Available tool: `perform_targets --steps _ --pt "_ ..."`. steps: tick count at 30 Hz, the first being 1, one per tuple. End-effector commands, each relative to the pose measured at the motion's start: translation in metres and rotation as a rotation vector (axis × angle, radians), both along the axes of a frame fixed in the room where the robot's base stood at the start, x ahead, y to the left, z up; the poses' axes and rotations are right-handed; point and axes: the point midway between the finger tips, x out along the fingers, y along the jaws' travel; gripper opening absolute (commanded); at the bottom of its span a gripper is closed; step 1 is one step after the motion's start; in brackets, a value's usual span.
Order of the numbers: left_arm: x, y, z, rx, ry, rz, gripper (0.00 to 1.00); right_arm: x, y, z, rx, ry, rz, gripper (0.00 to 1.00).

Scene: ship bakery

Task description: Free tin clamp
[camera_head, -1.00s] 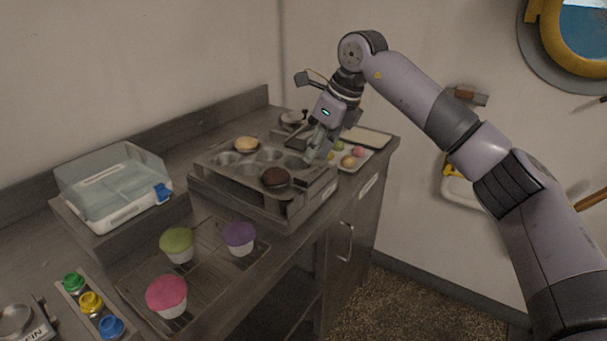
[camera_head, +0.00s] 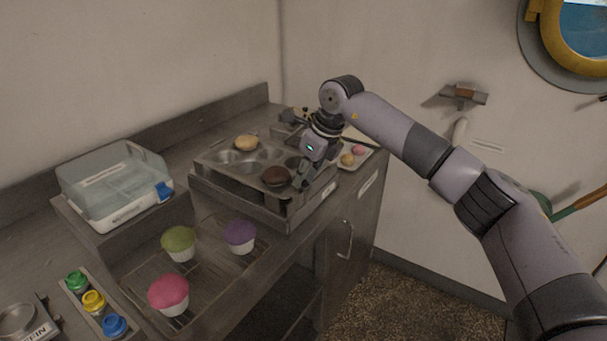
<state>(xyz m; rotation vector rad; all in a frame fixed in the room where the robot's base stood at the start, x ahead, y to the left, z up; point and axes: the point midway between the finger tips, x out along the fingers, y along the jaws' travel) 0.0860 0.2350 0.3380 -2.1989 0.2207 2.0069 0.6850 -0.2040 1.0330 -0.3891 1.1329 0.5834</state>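The grey muffin tin (camera_head: 228,171) sits in a raised metal holder (camera_head: 240,201) on the counter. It carries a pale muffin (camera_head: 246,143) at the back and a dark brown muffin (camera_head: 276,176) at the front; other cups look empty. My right gripper (camera_head: 302,183) points down at the tin's right front end, just right of the brown muffin. Its fingers are small and dark here, and I cannot tell whether they are open or touching anything. The tin clamp is not clearly distinguishable; the gripper and wrist cover that end. My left gripper is not in view.
A clear-lidded box (camera_head: 115,187) stands at the left. Green (camera_head: 178,243), purple (camera_head: 240,235) and pink (camera_head: 169,293) cupcakes stand on a wire rack in front.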

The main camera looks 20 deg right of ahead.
Motion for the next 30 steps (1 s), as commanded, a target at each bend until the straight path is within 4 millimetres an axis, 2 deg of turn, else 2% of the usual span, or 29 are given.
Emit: perform_targets --steps 7,22,30 --pt "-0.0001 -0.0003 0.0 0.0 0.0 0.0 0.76 -0.0002 0.0002 0.0003 0.001 0.001 0.0 0.0" --pt "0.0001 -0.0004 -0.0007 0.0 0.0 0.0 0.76 -0.0006 0.0015 0.0 0.002 0.001 -0.011 0.0" --pt "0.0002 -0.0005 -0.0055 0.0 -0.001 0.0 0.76 -0.0002 0.0018 -0.0007 0.002 0.0 -0.127 0.0"
